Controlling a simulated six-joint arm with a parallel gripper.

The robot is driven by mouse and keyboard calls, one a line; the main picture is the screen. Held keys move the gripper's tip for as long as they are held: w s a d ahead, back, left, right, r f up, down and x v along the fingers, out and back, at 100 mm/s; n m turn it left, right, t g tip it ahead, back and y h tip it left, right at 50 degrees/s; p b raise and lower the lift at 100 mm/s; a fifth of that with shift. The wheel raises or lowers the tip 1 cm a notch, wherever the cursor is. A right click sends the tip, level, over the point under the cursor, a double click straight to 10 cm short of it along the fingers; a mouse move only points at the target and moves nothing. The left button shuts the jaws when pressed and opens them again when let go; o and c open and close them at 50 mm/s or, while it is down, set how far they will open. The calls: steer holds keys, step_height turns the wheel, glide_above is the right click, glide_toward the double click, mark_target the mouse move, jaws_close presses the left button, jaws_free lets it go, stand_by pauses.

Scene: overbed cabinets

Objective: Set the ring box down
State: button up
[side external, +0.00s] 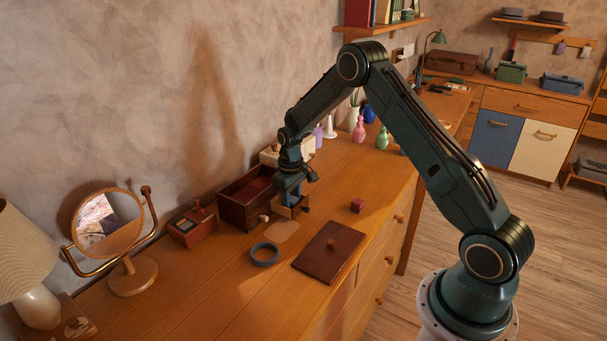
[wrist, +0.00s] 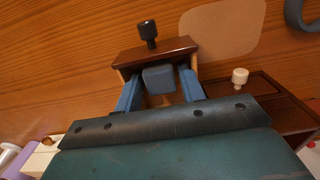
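A small blue-grey block (wrist: 158,77), which looks like the ring box, sits between the two blue fingers of my gripper (wrist: 160,80). The fingers appear closed against its sides. It is over or inside a pulled-out drawer with a dark red front (wrist: 172,52) and a black knob; its exact height is unclear. In the side view my gripper (side external: 291,190) points down at this drawer (side external: 289,211), at the right of a dark red chest (side external: 238,214). The block is not clearly visible there.
A red box (side external: 193,230) and a round mirror (side external: 107,223) stand left. Bottles stand behind. The chest's pale-knobbed drawer (wrist: 240,76) looks shut.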

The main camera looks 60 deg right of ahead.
mark_target(292, 199)
step_height(292, 199, up, 12)
steer(key=shift+r, duration=0.2)
stand_by(0.7)
stand_by(0.5)
